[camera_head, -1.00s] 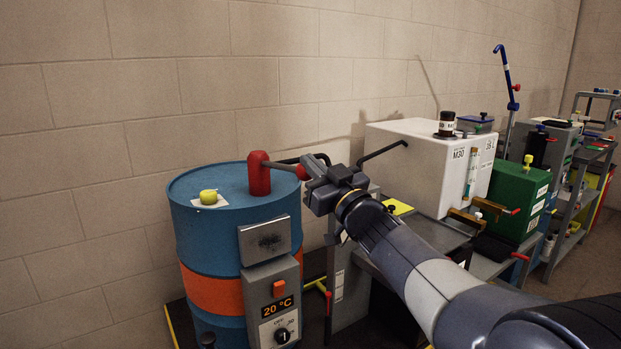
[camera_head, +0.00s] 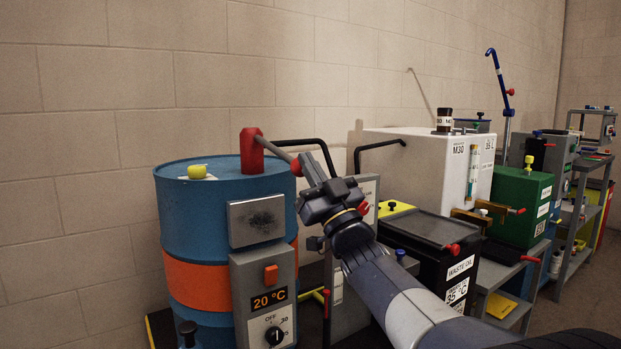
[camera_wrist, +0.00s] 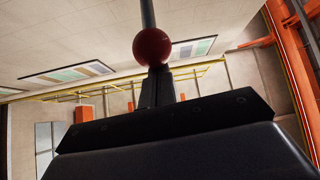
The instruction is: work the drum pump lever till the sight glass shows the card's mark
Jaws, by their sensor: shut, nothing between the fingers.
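The drum pump is a red post (camera_head: 251,151) on top of the blue and orange drum (camera_head: 208,222). Its grey lever (camera_head: 277,153) slopes down to the right and ends in a red ball knob (camera_head: 297,167). My gripper (camera_head: 318,166) is shut and empty, just right of the knob. In the wrist view the red ball (camera_wrist: 152,47) stands at the tips of my closed fingers (camera_wrist: 157,84); I cannot tell whether they touch. A sight glass (camera_head: 472,172) is on the white M30 tank (camera_head: 415,150). Its level and the card's mark are too small to read surely.
A control box (camera_head: 265,290) reading 20 °C stands before the drum. Black pipes run behind my gripper. A black waste oil bin (camera_head: 430,248) and green box (camera_head: 520,200) stand to the right, with shelves (camera_head: 590,185) beyond.

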